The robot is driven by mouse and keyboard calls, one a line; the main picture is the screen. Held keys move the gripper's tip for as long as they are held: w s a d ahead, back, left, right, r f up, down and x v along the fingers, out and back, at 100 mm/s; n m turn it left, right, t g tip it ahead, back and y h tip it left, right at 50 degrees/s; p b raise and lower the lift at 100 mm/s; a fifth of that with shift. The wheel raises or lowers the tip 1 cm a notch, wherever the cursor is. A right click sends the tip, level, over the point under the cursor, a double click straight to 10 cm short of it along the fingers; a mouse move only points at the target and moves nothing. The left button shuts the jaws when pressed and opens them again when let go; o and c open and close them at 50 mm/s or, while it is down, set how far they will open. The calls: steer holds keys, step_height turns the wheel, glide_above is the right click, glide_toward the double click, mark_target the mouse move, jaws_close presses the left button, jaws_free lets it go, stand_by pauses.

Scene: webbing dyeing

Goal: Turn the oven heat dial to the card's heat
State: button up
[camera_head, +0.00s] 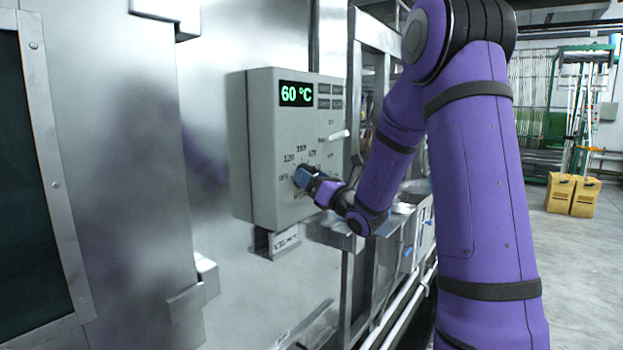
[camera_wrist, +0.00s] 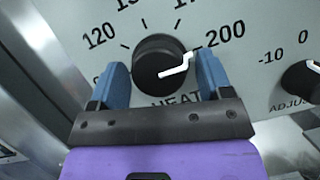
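The heat dial (camera_wrist: 158,64) is a round black knob with a white pointer, marked HEAT. Its pointer is angled up and right, toward the 200 side of the scale. My gripper (camera_wrist: 162,60) has one blue finger on each side of the dial, with narrow gaps visible; firm contact cannot be seen. In the head view my gripper (camera_head: 305,177) is at the grey control box (camera_head: 262,140) and hides most of the dial. The green display (camera_head: 296,94) reads 60 °C. No card with a readable heat shows.
An adjust dial (camera_wrist: 312,80) sits right of the heat dial. A pale lever (camera_head: 339,135) sticks out above my wrist. Yellow boxes (camera_head: 573,195) stand on the open floor at far right.

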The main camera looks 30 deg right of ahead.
steer(key=shift+o, duration=0.2)
steer(key=shift+s, duration=0.1)
steer(key=v, duration=1)
steer(key=shift+s, duration=0.25)
steer(key=shift+d+f, duration=0.1)
steer(key=s+a+r+n+g+y, duration=0.1)
steer(key=s+a+n+g+y, duration=0.3)
steer(key=a+n+g, duration=0.5)
steer(key=s+a+r+n+g+y, duration=0.2)
steer(key=s+a+n+g+y, duration=0.4)
steer(key=a, duration=0.5)
steer(key=s+a+f+n+g+h, duration=0.35)
steer(key=s+a+n+h, duration=0.2)
steer(key=s+n, duration=0.35)
steer(key=s+d+r+n+t+h, duration=0.2)
steer(key=s+d+n+h, duration=0.3)
steer(key=n+h, duration=0.5)
steer(key=d+r+n, duration=0.1)
steer(key=d, duration=0.1)
steer(key=shift+s+d+n, duration=0.3)
steer(key=shift+s+d, duration=0.05)
steer(key=shift+s, duration=0.05)
